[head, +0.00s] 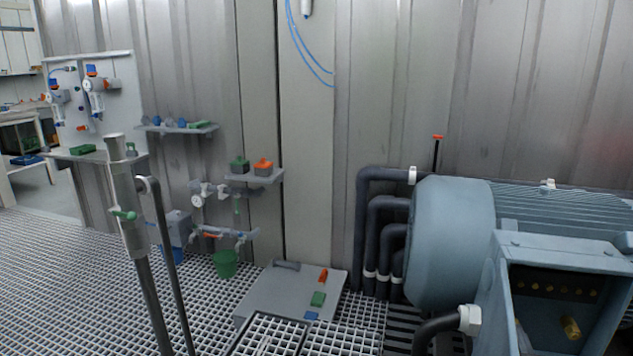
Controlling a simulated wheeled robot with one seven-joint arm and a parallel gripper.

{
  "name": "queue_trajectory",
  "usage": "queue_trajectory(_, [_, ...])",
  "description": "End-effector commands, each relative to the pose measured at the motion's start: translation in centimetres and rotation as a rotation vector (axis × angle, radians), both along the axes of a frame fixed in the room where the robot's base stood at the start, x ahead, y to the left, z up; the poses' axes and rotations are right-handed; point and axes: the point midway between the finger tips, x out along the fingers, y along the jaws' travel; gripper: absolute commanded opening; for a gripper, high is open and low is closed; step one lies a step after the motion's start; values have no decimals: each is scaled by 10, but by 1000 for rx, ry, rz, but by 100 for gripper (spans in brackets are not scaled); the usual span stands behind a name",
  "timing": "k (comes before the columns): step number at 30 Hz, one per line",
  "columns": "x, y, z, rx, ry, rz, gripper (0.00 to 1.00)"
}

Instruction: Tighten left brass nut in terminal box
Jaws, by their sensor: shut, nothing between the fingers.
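The open terminal box (492,295) stands at the lower right on the side of a large blue-grey motor (450,240). Its inside is dark. A row of several small brass pieces (549,289) runs across the upper part of the inside. The leftmost brass piece (520,285) sits near the box's left wall. A larger brass cylinder (571,328) shows lower down inside. The pieces are too small to tell which are nuts or how tight they are. The box's lower part is cut off by the picture edge. My gripper is not in view.
Thick dark pipes (366,230) stand left of the motor. A grey plate (275,292) with small coloured items lies on the floor grating (60,260). A green bucket (226,264), wall shelves (254,178) and a grey post (128,215) are further left. Open grating lies at far left.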

Motion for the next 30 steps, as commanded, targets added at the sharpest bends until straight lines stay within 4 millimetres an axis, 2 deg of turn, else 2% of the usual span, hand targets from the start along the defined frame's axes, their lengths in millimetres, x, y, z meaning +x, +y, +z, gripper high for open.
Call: queue_trajectory(30, [-6,-18,-2,3,6,-3,0])
